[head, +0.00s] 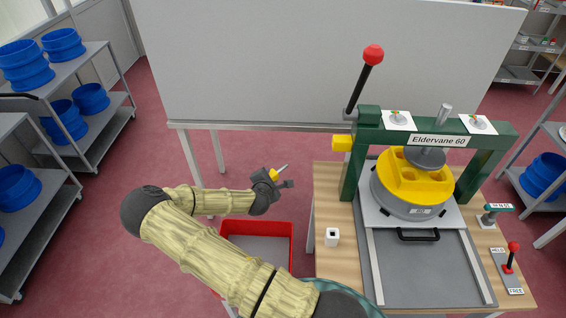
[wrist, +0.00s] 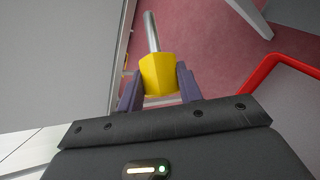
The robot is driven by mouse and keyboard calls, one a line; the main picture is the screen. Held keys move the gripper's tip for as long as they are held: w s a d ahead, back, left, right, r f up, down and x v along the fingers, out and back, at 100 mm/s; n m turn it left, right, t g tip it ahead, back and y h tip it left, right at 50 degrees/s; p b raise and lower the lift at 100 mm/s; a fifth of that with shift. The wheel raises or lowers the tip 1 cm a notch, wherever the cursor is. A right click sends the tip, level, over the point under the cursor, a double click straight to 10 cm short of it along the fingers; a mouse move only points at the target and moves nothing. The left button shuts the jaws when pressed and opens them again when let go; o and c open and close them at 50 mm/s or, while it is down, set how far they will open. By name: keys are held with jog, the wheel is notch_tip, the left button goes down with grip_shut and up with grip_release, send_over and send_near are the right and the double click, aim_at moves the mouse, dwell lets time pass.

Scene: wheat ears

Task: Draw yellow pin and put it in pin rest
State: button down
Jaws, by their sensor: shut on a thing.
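My gripper (head: 277,179) is shut on the yellow pin (head: 274,175), in the air left of the wooden table. In the wrist view my gripper (wrist: 160,86) has its two dark fingers on either side of the pin's yellow head (wrist: 159,75). The pin's bare metal shaft (wrist: 151,32) points away from the fingers. A small white block with a dark square opening (head: 332,237), which looks like the pin rest, stands near the table's left edge. It is apart from my gripper and nothing shows in it.
A green press (head: 437,138) with a yellow block (head: 342,142) on its left side and a raised black lever stands on the wooden table (head: 334,272). A red bin (head: 257,226) is below my gripper. A grey panel (head: 300,60) stands behind. Shelves with blue tubs are left.

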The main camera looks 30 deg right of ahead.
jog(key=s+a+f+n+t+y, duration=0.1)
jog(key=s+a+f+n+y, duration=0.1)
jog(key=a, duration=0.3)
jog(key=s+a+f+n+y, duration=0.2)
jog(key=s+a+n+y, duration=0.1)
jog(key=s+a, duration=0.1)
jog(key=s+a+f+n+t+y+b, duration=0.1)
jog(key=s+a+f+n+y, duration=0.1)
jog(key=a, duration=0.4)
jog(key=shift+s+n+t, duration=0.3)
jog(key=shift+s, duration=0.4)
